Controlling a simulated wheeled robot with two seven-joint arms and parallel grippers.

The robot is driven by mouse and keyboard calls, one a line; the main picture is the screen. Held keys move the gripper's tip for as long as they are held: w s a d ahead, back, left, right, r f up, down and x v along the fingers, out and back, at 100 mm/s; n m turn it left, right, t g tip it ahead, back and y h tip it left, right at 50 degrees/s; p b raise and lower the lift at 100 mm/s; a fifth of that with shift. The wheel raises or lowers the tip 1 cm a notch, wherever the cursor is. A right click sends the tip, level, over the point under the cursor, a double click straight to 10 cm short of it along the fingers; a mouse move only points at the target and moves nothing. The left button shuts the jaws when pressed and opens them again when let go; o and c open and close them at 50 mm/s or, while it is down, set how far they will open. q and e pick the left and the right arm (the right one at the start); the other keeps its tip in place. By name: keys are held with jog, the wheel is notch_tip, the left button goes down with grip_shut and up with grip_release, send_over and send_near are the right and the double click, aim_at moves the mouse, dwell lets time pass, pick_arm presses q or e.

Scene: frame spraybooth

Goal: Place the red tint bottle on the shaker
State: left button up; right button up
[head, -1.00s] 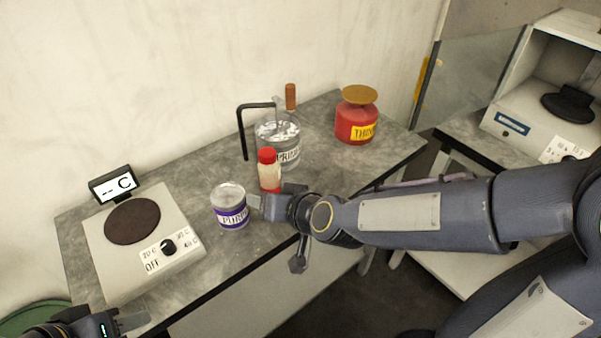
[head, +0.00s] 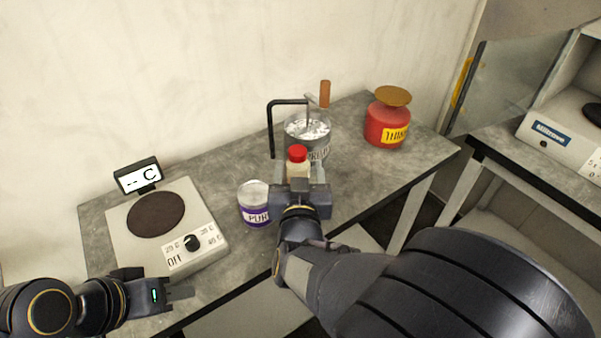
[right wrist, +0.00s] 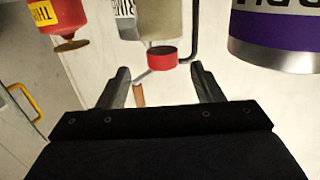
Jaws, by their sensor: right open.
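In the right wrist view the fingertips (right wrist: 160,70) lie left and right of the red cap (right wrist: 162,58), with gaps on both sides. Part of the bottle's body is hidden behind the gripper in the head view. A white machine (head: 556,137) at the right edge, with a dark round pad (head: 594,113) partly cut off, looks like the shaker. My left gripper (head: 183,292) is low at the left; its opening is unclear.
A purple-labelled can (head: 253,205) stands close left of my right gripper. A primer can (head: 312,128) with a bent black rod (head: 271,130) stands behind the bottle. A red thinner can (head: 386,122) is further right. A hotplate (head: 190,250) is at left. A gap separates the benches.

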aim_at(298, 157)
jog(key=w, duration=0.6)
jog(key=shift+a+r, duration=0.15)
grip_shut()
